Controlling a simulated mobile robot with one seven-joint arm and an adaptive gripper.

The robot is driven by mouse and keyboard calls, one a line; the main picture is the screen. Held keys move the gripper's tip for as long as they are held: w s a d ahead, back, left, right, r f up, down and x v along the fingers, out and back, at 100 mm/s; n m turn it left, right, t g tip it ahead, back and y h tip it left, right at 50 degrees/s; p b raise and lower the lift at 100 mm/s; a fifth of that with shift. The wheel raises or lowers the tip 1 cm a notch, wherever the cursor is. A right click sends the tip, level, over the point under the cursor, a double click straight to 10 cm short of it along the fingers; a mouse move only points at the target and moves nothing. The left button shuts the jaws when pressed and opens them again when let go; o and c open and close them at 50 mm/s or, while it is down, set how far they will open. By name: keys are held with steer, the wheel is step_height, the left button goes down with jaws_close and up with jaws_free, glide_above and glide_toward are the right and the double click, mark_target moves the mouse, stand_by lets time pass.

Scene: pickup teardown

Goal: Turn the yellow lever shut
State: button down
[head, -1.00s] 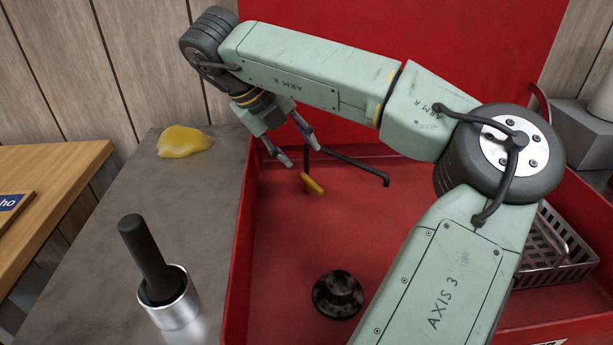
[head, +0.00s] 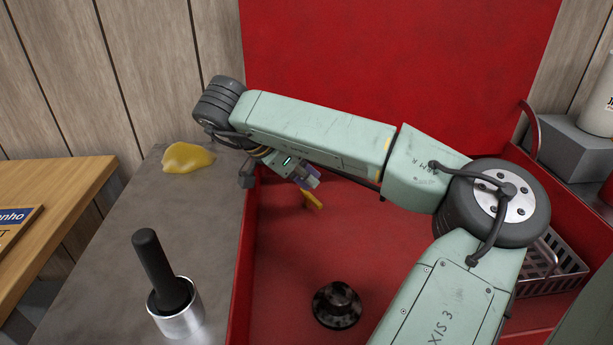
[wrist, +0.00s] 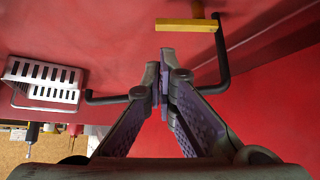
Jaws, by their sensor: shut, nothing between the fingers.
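The yellow lever (head: 314,201) is a short yellow bar on a black bent rod, inside the red box. In the wrist view the yellow lever (wrist: 187,25) lies across the top, and the black rod (wrist: 222,62) bends behind my fingers. My gripper (head: 308,181) is shut and empty, close beside the lever in the head view. In the wrist view my gripper's fingertips (wrist: 164,70) are together just below the bar, with a small gap showing. My arm hides much of the rod in the head view.
The red box (head: 246,260) has an upright red lid behind. A dark round knob (head: 337,304) sits on its floor and a grey basket (head: 556,264) at its right. Left on the grey counter are a yellow lump (head: 187,157) and a metal cup (head: 178,312) with a black handle.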

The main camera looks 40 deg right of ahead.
steer(key=p+x, duration=0.1)
steer(key=x, duration=0.6)
steer(key=shift+f, duration=0.15)
steer(key=shift+d+f, duration=0.1)
